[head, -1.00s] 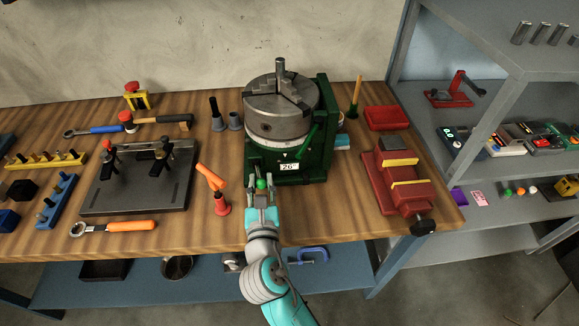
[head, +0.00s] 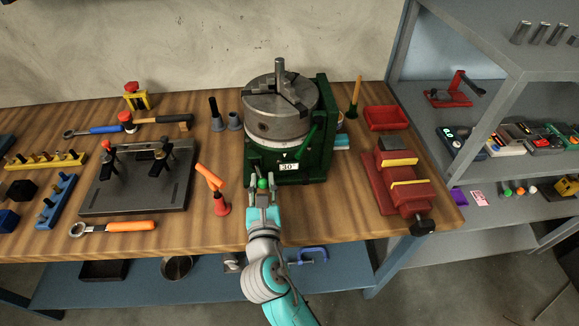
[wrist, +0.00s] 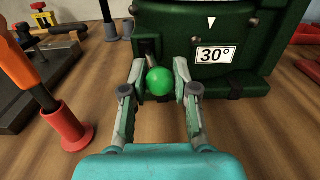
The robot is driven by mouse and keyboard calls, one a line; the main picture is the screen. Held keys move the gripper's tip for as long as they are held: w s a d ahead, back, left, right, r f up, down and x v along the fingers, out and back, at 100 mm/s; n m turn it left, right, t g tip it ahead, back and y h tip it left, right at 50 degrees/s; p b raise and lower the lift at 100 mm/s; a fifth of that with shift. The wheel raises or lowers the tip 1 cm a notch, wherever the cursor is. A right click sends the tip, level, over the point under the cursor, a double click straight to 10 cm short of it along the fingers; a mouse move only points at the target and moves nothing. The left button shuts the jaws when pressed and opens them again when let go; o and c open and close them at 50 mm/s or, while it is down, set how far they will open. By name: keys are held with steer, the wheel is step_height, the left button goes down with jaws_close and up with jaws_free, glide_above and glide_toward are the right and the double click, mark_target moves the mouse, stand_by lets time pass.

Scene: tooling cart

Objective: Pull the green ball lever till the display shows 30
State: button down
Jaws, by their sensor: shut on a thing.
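The green ball lever (head: 262,183) sticks out at the lower front left of the dark green rotary table (head: 317,165). In the wrist view the green ball (wrist: 160,81) sits between the two fingers of my gripper (wrist: 158,84), which is shut on it. My gripper also shows in the head view (head: 262,190), in front of the machine. The white display (wrist: 215,55) reads 30° in the wrist view. A grey three-jaw chuck (head: 281,105) sits on top of the machine. The ball hides part of the lever's rod.
An orange-handled tool in a red holder (head: 221,205) stands close to the left of my gripper. A red vise (head: 400,183) is to the right. A dark fixture plate (head: 140,185) lies further left. Bare wood is in front of the machine.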

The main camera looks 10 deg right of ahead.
steer(key=shift+a, duration=1.45)
steer(key=shift+w+a, duration=0.15)
steer(key=shift+a, duration=0.45)
